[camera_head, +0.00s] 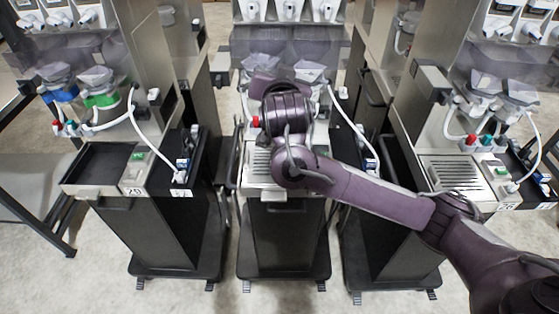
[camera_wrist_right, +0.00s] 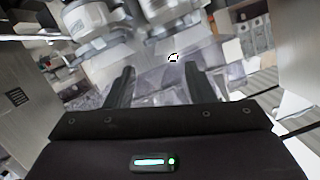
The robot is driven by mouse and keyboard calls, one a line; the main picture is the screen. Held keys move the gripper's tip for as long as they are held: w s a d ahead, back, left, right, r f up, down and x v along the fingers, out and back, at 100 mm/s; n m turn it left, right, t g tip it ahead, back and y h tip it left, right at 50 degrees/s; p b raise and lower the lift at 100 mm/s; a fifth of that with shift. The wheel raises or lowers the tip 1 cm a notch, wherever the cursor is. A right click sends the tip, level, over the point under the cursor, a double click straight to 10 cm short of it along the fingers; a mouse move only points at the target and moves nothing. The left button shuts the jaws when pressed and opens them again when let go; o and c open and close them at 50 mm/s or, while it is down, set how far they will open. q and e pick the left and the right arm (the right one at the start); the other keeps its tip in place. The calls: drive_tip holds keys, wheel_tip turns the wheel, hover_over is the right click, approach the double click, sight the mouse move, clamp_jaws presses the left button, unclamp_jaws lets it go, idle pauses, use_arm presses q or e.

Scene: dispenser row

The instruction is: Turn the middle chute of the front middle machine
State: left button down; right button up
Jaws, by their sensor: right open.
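The front middle machine (camera_head: 285,235) stands straight ahead. Along its top edge are three white chutes, partly cut off by the frame; the middle chute (camera_head: 290,10) sits between the other two. My right arm reaches in from the right, with its hand in front of the machine below the chutes; its fingers are hard to make out there. In the right wrist view my right gripper (camera_wrist_right: 160,72) is open, with nothing between its fingers. White chute bodies (camera_wrist_right: 92,22) show blurred beyond the fingers; I cannot tell which is the middle one. My left gripper is not in view.
A clear tinted guard (camera_head: 262,45) crosses the machine below the chutes. Similar machines stand at left (camera_head: 150,215) and right (camera_head: 385,220), with narrow gaps between. A white hose (camera_head: 348,120) hangs at the middle machine's right, near my forearm. A grey table (camera_head: 35,165) is at far left.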

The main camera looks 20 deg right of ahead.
drive_tip(key=s+f+n+g+y, duration=0.1)
drive_tip(key=s+f+n+g, duration=0.1)
drive_tip(key=f, duration=0.8)
drive_tip(key=s+a+f+n+g+y, duration=0.1)
drive_tip(key=s+f+n+g, duration=0.1)
drive_tip(key=f, duration=0.7)
drive_tip(key=shift+s+f+g, duration=0.35)
drive_tip(key=shift+s+g, duration=0.15)
drive_tip(key=shift+s, duration=0.35)
